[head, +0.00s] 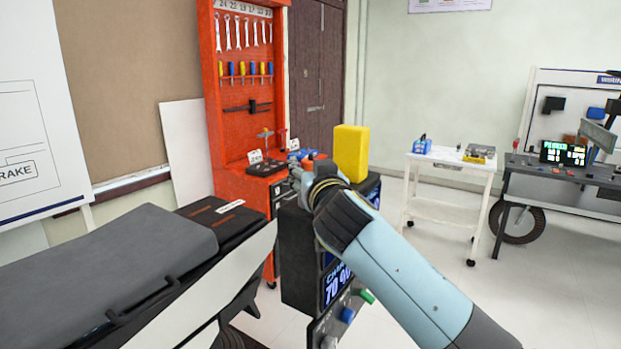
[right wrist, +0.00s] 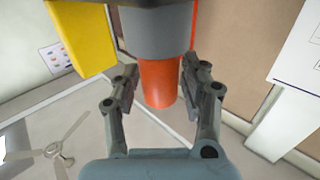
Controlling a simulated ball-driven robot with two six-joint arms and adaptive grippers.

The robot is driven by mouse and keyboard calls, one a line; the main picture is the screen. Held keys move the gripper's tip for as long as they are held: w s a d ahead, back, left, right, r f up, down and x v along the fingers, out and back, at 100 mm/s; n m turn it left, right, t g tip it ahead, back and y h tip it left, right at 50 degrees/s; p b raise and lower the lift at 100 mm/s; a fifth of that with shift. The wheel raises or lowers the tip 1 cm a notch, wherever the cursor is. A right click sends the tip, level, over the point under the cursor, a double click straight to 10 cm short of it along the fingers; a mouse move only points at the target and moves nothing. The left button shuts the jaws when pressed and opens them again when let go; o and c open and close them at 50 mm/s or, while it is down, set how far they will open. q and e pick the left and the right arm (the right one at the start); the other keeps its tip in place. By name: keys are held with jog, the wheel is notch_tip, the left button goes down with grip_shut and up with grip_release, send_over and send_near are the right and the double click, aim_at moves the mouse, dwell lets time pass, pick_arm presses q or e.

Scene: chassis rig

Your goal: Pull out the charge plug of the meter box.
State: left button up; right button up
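The meter box (head: 299,262) is a dark box in the middle of the head view, with a lit display reading "CHAR…" and partly hidden behind my right arm. In the right wrist view, the charge plug (right wrist: 158,84) appears as an orange cylinder below a grey collar (right wrist: 156,32). My right gripper (head: 304,180) is at the top of the box in the head view. In the right wrist view its two fingers (right wrist: 157,92) are apart, one on each side of the orange part, with a visible gap on the left. My left gripper is not in view.
A yellow block (head: 351,153) stands beside the gripper. A dark grey padded cover (head: 130,262) fills the lower left. An orange tool cabinet (head: 214,95) stands behind. A white trolley (head: 450,165) and a dark bench (head: 560,174) are at right, with open floor before them.

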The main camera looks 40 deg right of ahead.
grip_shut()
